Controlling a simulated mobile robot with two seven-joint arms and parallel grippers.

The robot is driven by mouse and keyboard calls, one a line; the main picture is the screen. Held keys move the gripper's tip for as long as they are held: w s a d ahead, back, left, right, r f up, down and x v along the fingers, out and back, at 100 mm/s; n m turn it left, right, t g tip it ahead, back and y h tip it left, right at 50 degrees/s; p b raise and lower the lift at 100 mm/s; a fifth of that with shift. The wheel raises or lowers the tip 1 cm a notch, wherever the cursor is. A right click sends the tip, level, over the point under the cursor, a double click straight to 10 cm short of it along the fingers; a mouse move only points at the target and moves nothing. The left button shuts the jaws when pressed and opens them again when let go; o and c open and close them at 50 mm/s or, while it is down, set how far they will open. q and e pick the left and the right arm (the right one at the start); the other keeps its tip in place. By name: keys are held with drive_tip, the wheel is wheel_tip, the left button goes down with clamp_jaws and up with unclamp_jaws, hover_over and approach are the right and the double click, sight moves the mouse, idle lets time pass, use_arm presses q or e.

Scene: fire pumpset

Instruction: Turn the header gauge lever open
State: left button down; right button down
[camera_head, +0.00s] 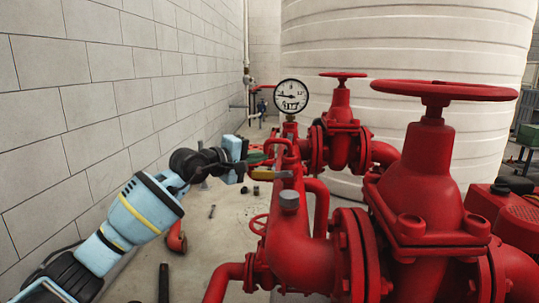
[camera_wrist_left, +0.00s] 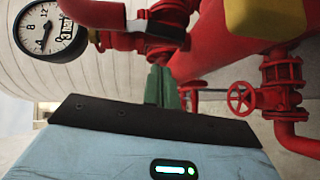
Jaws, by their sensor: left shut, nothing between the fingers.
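The round white pressure gauge (camera_head: 291,95) stands on a red fitting (camera_head: 290,130) on the header in the head view. It also shows at the upper left of the left wrist view (camera_wrist_left: 48,31). There, a dark flat lever (camera_wrist_left: 160,31) lies across a red valve body beside the gauge. I cannot clearly tell this lever apart in the head view. My left gripper (camera_head: 258,158) is shut and empty, just left of and below the gauge fitting. Its green fingers (camera_wrist_left: 167,88) point toward the red pipework, below the lever in the wrist view. Contact is unclear. My right gripper is out of view.
A yellow-olive bar (camera_head: 271,175) sits at the header's left side, close to my gripper. Large red handwheel valves (camera_head: 425,175) crowd the right. A block wall (camera_head: 110,90) bounds the left. A white tank (camera_head: 410,45) stands behind. Some floor between wall and header is clear.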

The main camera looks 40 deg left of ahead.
sight(287, 151)
use_arm(q)
drive_tip(key=d, duration=0.1)
drive_tip(key=w+d, duration=0.1)
drive_tip(key=d, duration=0.1)
drive_tip(key=shift+w+f+p, duration=0.3)
drive_tip(key=shift+p, duration=0.05)
drive_tip(key=shift+w+d+f+n+t+b, duration=0.3)
drive_tip(key=shift+d+f+b, duration=0.1)
drive_tip(key=shift+f+b, duration=0.15)
drive_tip(key=shift+d+f+b, duration=0.1)
drive_tip(key=shift+d+b, duration=0.1)
drive_tip(key=shift+b, duration=0.1)
drive_tip(key=shift+n+t, duration=0.4)
drive_tip(key=shift+d+r+h, duration=0.1)
drive_tip(key=shift+r+h, duration=0.1)
drive_tip(key=shift+h, duration=0.1)
